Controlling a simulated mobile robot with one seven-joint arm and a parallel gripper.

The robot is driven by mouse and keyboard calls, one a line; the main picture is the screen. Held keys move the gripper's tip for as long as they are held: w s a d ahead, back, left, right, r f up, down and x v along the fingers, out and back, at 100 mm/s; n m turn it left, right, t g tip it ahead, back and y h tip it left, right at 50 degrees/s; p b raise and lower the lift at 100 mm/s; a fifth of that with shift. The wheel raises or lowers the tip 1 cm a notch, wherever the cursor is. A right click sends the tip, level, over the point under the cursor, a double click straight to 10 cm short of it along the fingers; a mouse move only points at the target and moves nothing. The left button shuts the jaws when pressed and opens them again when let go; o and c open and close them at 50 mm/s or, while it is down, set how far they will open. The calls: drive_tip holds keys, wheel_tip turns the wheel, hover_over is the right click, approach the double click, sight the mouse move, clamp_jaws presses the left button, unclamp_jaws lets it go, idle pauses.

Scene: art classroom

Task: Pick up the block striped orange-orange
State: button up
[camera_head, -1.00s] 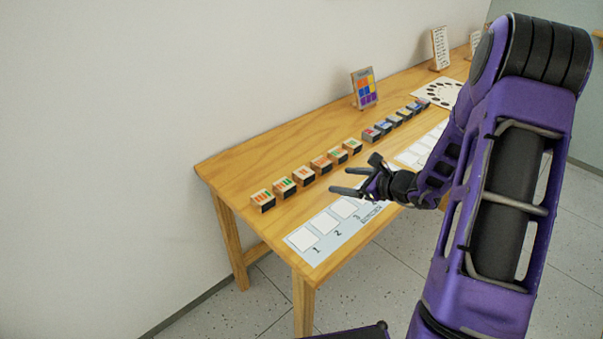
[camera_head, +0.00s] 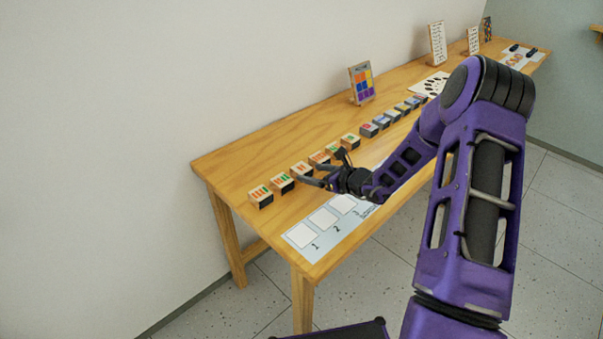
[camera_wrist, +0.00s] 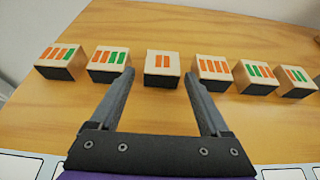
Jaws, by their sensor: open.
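The block striped orange-orange (camera_wrist: 163,62) is a pale wooden cube with a dark lower front face and two orange stripes on top. It stands in the middle of a row of striped blocks in the wrist view, and is third from the near left end in the head view (camera_head: 301,168). My gripper (camera_wrist: 159,76) is open and empty. Its two fingers point at this block, with the fingertips just short of its front face, one toward each side. In the head view my gripper (camera_head: 308,174) hangs over the table beside the row, partly covering the blocks behind it.
Neighbouring blocks stand close on both sides, one orange-and-green (camera_wrist: 108,59) at left and one with several orange stripes (camera_wrist: 214,69) at right. A white numbered strip (camera_head: 311,250) lies along the front of the wooden table (camera_head: 232,162). A colour card (camera_head: 361,82) stands behind the row.

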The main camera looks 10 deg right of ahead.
sight(306, 171)
drive_tip(key=shift+x, duration=2.7)
drive_tip(key=shift+d, duration=0.1)
drive_tip(key=c, duration=1.1)
drive_tip(key=shift+c, duration=0.2)
